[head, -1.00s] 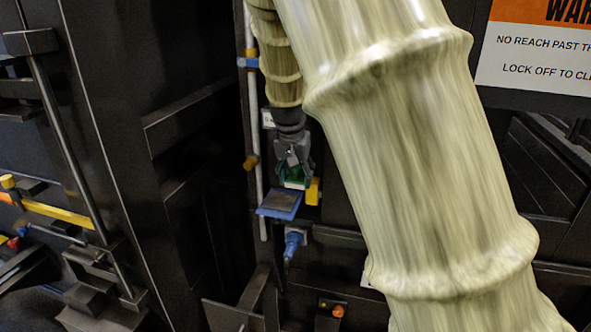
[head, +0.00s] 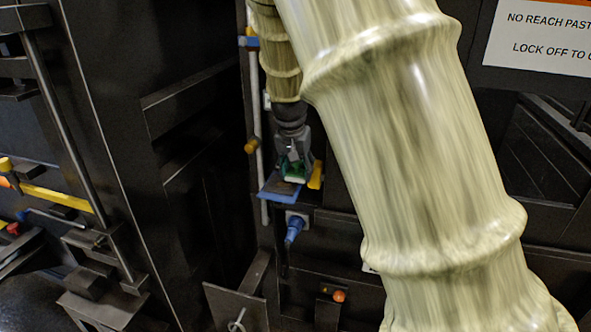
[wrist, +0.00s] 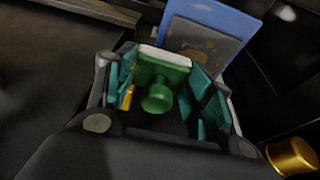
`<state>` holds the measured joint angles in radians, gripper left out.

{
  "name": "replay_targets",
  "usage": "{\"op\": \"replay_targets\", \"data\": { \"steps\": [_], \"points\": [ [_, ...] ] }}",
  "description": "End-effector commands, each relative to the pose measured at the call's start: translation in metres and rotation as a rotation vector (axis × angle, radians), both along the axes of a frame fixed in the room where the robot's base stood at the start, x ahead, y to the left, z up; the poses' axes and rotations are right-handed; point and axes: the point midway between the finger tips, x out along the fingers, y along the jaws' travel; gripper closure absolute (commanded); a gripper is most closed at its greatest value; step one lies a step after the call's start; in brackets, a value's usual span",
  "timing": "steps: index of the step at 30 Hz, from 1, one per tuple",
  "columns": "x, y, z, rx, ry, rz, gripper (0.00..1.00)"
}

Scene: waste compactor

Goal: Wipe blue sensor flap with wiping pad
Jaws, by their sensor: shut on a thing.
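The blue sensor flap (head: 270,189) sticks out from the dark machine wall in the head view, with a grey-brown soiled patch on its face. In the wrist view the flap (wrist: 247,20) lies just beyond the fingertips, and brown spots show on its grey panel. My gripper (head: 293,172) is shut on the wiping pad, which has a green back and knob and a white face. The pad (wrist: 163,68) sits between the teal finger pads in the wrist view. The pad is at the flap's edge; I cannot tell whether they touch.
A yellow block (head: 316,175) stands right beside the gripper. A blue connector (head: 294,228) hangs below the flap. A white warning sign (head: 540,38) is at upper right.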

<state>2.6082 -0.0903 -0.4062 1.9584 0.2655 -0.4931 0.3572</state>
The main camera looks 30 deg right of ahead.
Motion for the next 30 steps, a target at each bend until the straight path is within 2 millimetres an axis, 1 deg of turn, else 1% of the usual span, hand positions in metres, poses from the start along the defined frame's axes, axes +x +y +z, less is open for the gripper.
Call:
{"op": "replay_targets", "data": {
  "steps": [30],
  "points": [
    [0.000,0.000,-0.014,0.001,0.001,0.001,0.75]
  ]
}}
